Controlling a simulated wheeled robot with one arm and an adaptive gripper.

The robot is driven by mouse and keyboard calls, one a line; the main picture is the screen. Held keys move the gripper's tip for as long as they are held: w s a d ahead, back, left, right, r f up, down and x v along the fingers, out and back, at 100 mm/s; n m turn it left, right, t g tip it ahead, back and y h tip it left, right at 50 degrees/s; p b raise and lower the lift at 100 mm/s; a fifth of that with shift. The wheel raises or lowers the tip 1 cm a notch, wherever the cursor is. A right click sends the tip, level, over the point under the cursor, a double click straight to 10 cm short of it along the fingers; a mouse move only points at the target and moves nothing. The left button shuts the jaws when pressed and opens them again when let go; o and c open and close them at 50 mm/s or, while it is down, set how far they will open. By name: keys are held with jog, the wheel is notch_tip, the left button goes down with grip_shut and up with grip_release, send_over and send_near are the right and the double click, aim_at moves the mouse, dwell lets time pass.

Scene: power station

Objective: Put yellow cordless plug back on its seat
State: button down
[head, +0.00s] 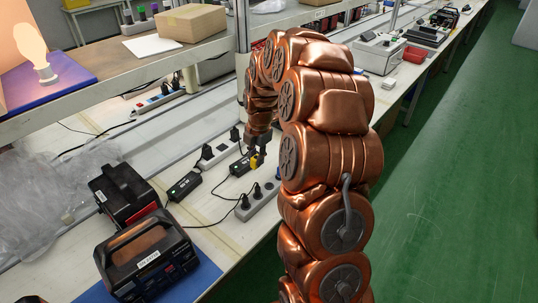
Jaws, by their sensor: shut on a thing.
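My gripper (258,152) is at the end of my copper-coloured arm, pointing down over the white bench. It is shut on the small yellow plug (254,163), of which only a part shows. The plug is just above or at the bench; I cannot tell if it touches anything. A grey power strip (262,197) with black plugs in it lies just below in the picture, apart from the yellow plug. Another strip (215,156) lies to the left of the gripper. Which seat belongs to the yellow plug cannot be told.
Black adapters (184,186) with cables lie left of the grey strip. Two black power units (147,254) stand at the lower left beside clear plastic wrap (45,195). A shelf with a cardboard box (188,21) and a shelf post (243,60) stand behind. The green floor (460,180) at right is clear.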

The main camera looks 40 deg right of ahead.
jog(key=s+d+r+g, duration=0.1)
jog(key=s+d, duration=0.1)
jog(key=s, duration=0.3)
jog(key=shift+a+f, duration=0.15)
jog(key=shift+f, duration=1.15)
jog(key=shift+a+f, duration=0.1)
jog(key=shift+f, duration=1.2)
jog(key=shift+f+b, duration=0.5)
jog(key=shift+f, duration=0.05)
jog(key=shift+a, duration=0.1)
jog(key=c, duration=0.9)
grip_release()
